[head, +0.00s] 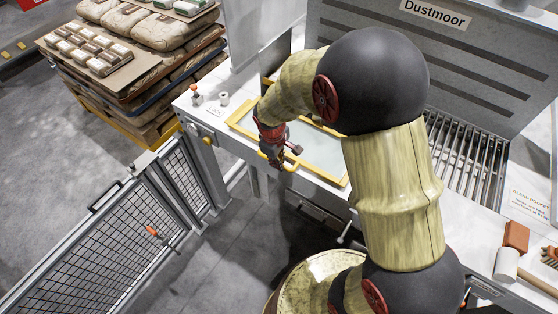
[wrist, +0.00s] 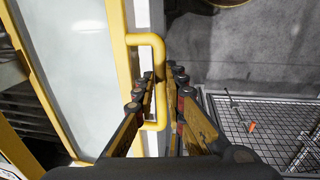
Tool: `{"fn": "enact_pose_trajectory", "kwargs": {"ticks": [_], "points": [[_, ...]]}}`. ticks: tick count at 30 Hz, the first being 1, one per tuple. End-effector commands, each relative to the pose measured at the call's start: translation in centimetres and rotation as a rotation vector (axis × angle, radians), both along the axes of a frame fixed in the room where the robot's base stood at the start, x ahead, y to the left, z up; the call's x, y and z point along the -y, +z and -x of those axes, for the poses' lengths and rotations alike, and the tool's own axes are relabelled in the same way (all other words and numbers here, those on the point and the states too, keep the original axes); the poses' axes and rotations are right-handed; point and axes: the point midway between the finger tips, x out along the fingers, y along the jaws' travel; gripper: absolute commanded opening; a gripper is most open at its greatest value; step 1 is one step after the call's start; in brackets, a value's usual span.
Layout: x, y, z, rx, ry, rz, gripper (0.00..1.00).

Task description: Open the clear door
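The clear door (head: 318,150) is a pale see-through panel in a yellow frame on the front of the grey-white station. It appears to lie closed in the station; part of it is hidden behind my arm. In the wrist view the clear door (wrist: 75,60) fills the left side. Its yellow loop handle (wrist: 160,75) stands out from the frame's right edge. My gripper (wrist: 160,82) is at the handle, its fingers on either side of the bar with small gaps visible. My gripper (head: 277,150) is partly hidden by its wrist in the head view.
A mesh fence with a gate (head: 120,225) stands at the lower left. A pallet of sacks (head: 135,50) is at the upper left. A slatted grate (head: 465,155) is right of my arm. A red-brown block (head: 516,236) and a brush lie at the right edge.

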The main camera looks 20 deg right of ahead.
Motion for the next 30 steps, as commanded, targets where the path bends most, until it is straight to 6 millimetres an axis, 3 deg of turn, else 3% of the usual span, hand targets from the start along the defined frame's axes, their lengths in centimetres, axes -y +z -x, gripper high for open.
{"fn": "enact_pose_trajectory", "kwargs": {"ticks": [5,24,30], "points": [[0.0,0.0,0.0,0.000,0.000,0.000,0.00],[0.0,0.0,0.0,0.000,0.000,0.000,0.00],[0.2,1.7,-0.2,0.001,0.000,0.001,0.00]]}}
